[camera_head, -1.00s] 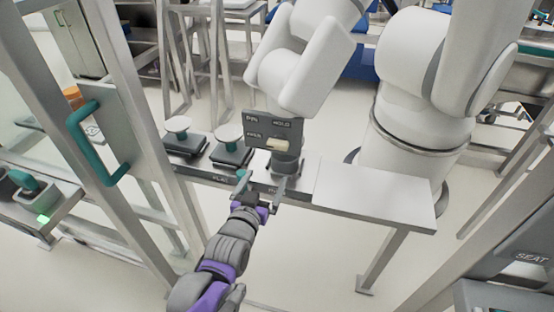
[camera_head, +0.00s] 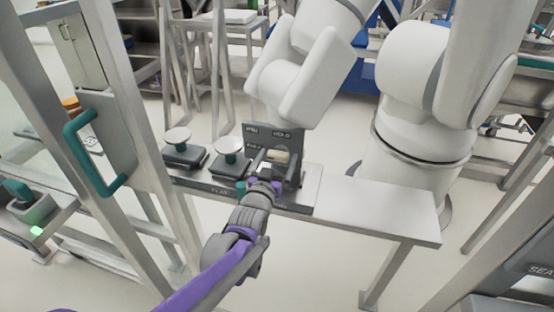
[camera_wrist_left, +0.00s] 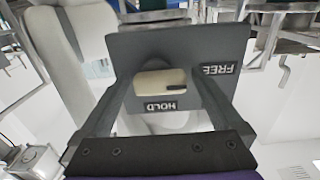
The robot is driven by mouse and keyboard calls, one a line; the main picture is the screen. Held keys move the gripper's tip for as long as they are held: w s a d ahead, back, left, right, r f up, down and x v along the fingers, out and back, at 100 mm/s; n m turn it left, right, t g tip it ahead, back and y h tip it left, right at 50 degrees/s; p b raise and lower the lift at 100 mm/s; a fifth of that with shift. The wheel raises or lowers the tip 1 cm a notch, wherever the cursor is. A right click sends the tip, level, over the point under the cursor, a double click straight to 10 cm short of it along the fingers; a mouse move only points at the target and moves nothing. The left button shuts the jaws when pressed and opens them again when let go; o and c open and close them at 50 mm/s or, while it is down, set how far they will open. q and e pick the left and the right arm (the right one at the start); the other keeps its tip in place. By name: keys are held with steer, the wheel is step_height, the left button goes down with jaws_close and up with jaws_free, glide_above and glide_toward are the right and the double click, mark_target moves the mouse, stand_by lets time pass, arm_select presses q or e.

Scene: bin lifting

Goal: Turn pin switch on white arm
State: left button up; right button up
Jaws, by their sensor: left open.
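The white arm (camera_head: 312,75) hangs over the steel bench in the head view. Below it, a dark grey panel (camera_head: 257,131) carries a cream pin switch (camera_head: 277,156). In the left wrist view the panel (camera_wrist_left: 135,48) reads FREE and HOLD, and the cream switch (camera_wrist_left: 160,86) has a dark mark at one end near HOLD. My left gripper (camera_head: 279,166) is open in front of the panel. In the wrist view its two fingers (camera_wrist_left: 160,98) stand on either side of the switch, apart from it. My right gripper is not in view.
The steel bench (camera_head: 375,207) is bare at its right end. Two dark scale-like units with round white tops (camera_head: 178,136) (camera_head: 229,145) stand left of the panel. A door frame with a teal handle (camera_head: 82,150) stands at left.

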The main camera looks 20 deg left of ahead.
arm_select(q)
steer(key=shift+c, duration=0.3)
steer(key=c, duration=1.2)
steer(key=shift+m, duration=0.3)
steer(key=m, duration=0.3)
steer(key=shift+r+p, duration=0.1)
steer(key=shift+p, duration=0.2)
steer(key=m, duration=0.9)
steer(key=shift+r+m+p, duration=0.15)
steer(key=shift+m+p, duration=0.15)
steer(key=shift+p, duration=0.1)
steer(key=m, duration=0.4)
steer(key=shift+d+m, duration=0.1)
steer(key=shift+m, duration=0.2)
